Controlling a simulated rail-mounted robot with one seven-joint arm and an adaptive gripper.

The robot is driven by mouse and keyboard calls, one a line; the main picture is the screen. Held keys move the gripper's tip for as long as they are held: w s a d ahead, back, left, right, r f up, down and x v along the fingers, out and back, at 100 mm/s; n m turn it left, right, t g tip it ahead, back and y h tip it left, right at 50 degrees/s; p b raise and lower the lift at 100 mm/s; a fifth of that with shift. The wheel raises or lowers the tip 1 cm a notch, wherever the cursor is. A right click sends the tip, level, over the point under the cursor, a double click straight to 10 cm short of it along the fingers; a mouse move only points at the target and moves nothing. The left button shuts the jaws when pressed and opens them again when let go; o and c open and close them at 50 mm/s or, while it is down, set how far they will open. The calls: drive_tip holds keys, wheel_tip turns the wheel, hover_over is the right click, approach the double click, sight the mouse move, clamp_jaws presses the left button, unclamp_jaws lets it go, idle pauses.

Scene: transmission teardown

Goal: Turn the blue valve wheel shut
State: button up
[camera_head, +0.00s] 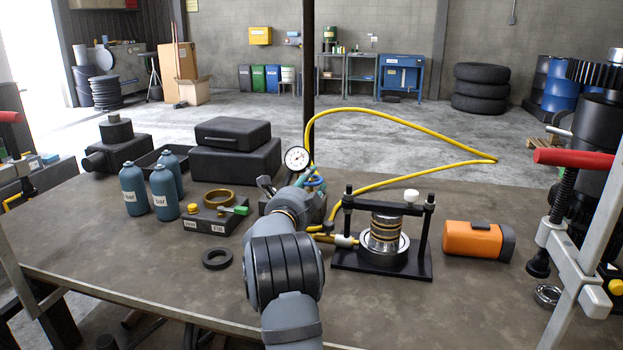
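A blue ring-like part (316,183), which looks like the valve wheel, shows just behind the end of my arm. It sits below a round white pressure gauge (297,159), at a dark pump block (318,208) on the table. My arm reaches in from the bottom middle and hides much of the block and part of the wheel. My gripper is not clearly seen; my wrist covers that area. A small dark piece beside the wrist could be a finger or a part of the pump; I cannot tell. Contact with the wheel cannot be made out.
A yellow hose (400,113) loops behind a black press frame (385,262) holding a bearing stack. An orange box (478,240) lies right. Blue bottles (133,190), a block with a brass ring (217,198) and a black ring (217,259) stand left.

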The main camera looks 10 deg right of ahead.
drive_tip(key=shift+w+d, duration=0.15)
drive_tip(key=shift+w, duration=0.1)
drive_tip(key=shift+c, duration=0.5)
drive_tip(key=c, duration=0.7)
clamp_jaws()
